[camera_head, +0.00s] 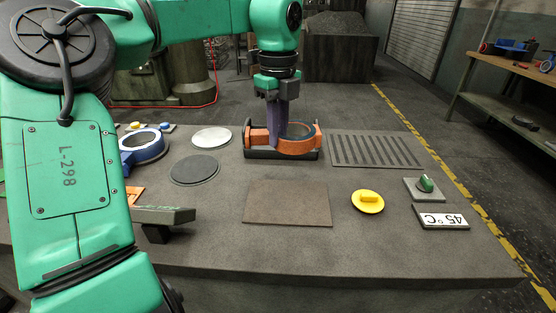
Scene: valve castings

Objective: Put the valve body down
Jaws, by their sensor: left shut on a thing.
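The valve body, an orange ring-shaped casting (300,147) with lugs at its sides, is at the back middle of the grey worktable (330,240). My left gripper (277,127) comes down from above and is shut on its near-left rim; the fingertips are partly hidden against it. The valve body looks upright and level. A black base or cradle (282,155) shows directly under it; I cannot tell whether the two touch. My right gripper is not in view.
A brown mat (287,203), a slotted plate (374,150), a dark disc (194,170), a white disc (211,138) and a yellow lidded piece (367,201) lie around. A blue ring casting (145,146) is left, partly behind my arm.

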